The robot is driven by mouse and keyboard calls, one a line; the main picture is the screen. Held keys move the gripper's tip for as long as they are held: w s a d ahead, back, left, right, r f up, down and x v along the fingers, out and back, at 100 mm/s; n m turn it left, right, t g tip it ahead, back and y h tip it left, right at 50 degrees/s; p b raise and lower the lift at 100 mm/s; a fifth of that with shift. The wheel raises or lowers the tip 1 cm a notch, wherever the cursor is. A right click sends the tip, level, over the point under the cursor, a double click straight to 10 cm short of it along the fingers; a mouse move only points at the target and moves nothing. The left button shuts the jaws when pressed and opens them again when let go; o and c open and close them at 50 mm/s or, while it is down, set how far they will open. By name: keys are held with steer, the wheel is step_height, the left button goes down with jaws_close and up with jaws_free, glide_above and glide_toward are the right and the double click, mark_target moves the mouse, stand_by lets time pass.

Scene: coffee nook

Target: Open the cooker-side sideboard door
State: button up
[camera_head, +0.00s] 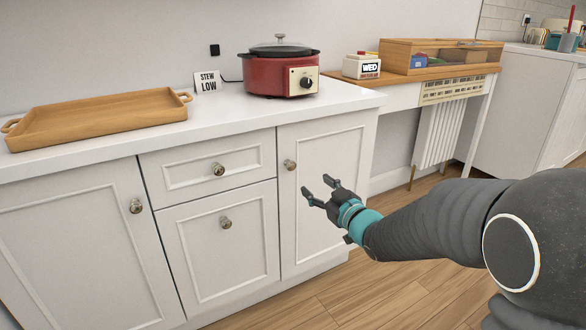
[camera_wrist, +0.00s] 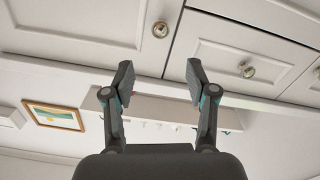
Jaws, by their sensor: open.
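The cooker-side door (camera_head: 318,235) is the white panelled door at the right end of the sideboard, below the red cooker (camera_head: 282,72). It looks shut, flush with the front. Its round metal knob (camera_head: 290,165) sits near the door's upper left edge. My gripper (camera_head: 319,187) is open and empty in front of this door, a little right of and below the knob in the head view. In the wrist view, which looks upside down, the door knob (camera_wrist: 160,29) shows beyond the gap between the open fingers (camera_wrist: 159,78), apart from them.
Two drawers (camera_head: 209,167) and a left door (camera_head: 80,250), each with a knob, lie left of the door. A wooden tray (camera_head: 100,124) and a "STEW LOW" card (camera_head: 208,82) stand on the white top. Wooden floor (camera_head: 350,290) lies open in front.

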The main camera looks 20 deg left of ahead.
mark_target(292, 166)
steer(key=x, duration=1.3)
steer(key=shift+w+a, duration=0.2)
steer(key=shift+a, duration=0.15)
jaws_close()
